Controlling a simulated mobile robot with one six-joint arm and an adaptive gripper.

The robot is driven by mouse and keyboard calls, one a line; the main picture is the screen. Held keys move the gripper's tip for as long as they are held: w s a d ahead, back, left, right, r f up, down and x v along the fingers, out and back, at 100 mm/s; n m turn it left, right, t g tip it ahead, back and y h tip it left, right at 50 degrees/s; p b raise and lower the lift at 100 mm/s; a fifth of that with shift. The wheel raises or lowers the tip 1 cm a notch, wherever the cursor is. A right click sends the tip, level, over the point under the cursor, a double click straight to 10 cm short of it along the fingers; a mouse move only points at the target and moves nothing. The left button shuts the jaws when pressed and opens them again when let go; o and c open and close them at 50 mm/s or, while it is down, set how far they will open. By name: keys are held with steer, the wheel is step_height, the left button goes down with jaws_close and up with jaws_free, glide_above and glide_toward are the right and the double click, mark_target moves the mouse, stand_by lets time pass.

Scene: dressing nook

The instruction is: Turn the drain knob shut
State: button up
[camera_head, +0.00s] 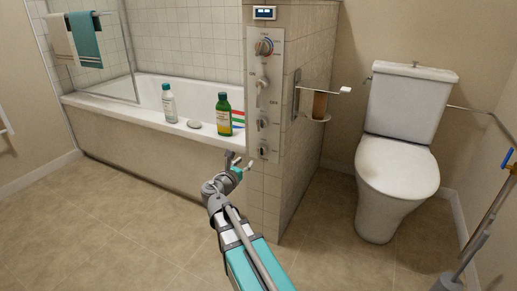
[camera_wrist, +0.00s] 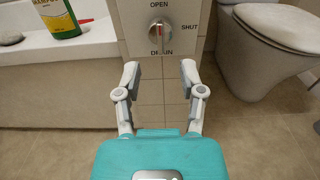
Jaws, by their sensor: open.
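The drain knob (camera_wrist: 160,30) is a round metal knob on a white panel in the wrist view. OPEN is printed above it, SHUT to its right and DRAIN below. Its grip bar looks upright, in line with OPEN, with a small reddish mark. In the head view the drain knob (camera_head: 262,150) is the lowest control on the tall wall panel (camera_head: 252,100). My gripper (camera_wrist: 160,70) is open and empty, with one finger to each side below the knob, apart from it. In the head view my gripper (camera_head: 240,160) is just left of the panel's lower end.
A white bottle (camera_head: 169,103), a green bottle (camera_head: 223,115) and a pale soap-like piece (camera_head: 194,124) stand on the bathtub rim (camera_head: 145,112). A holder (camera_head: 310,108) juts from the wall's right side. A toilet (camera_head: 395,165) stands at right. Floor at left is clear.

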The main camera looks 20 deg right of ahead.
mark_target(258, 148)
steer(key=x, duration=1.2)
steer(key=shift+w, duration=0.1)
